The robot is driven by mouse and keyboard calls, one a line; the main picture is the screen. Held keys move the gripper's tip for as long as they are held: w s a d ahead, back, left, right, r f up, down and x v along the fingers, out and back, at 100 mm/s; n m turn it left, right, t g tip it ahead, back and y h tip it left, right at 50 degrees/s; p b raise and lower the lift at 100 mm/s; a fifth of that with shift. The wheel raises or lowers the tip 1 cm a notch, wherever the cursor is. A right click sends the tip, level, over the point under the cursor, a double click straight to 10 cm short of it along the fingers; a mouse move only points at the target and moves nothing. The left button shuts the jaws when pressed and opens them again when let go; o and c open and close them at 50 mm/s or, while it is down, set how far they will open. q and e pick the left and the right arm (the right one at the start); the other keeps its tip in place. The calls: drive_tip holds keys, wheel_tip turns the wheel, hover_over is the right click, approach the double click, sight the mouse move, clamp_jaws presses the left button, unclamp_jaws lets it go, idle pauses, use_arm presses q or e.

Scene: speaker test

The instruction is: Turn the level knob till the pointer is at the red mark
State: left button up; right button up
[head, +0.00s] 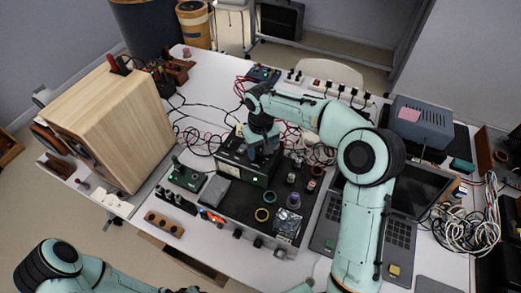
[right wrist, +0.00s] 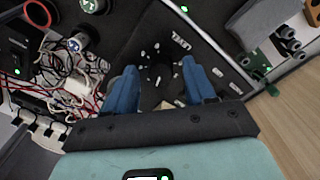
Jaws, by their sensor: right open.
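The black test unit (head: 234,166) stands on a dark mat at the middle of the table. My right gripper (head: 264,148) reaches down over it from above and hides part of its top. In the right wrist view the open blue fingers (right wrist: 158,70) stand apart on either side of a dark round shape, which looks like the level knob (right wrist: 160,74). White markings lie around it on the dark panel (right wrist: 215,68). I cannot tell whether the fingers touch the knob. I cannot make out the pointer or the red mark. My left arm shows at the bottom left, its gripper out of sight.
A large wooden speaker (head: 112,125) stands left of the unit. A laptop (head: 385,215), a grey box (head: 420,122) and coiled cables (head: 462,215) are at the right. Loose red and black wires lie behind the unit. Small parts sit on the dark mat (head: 238,222).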

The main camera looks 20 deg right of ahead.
drive_tip(key=shift+f, duration=0.15)
clamp_jaws()
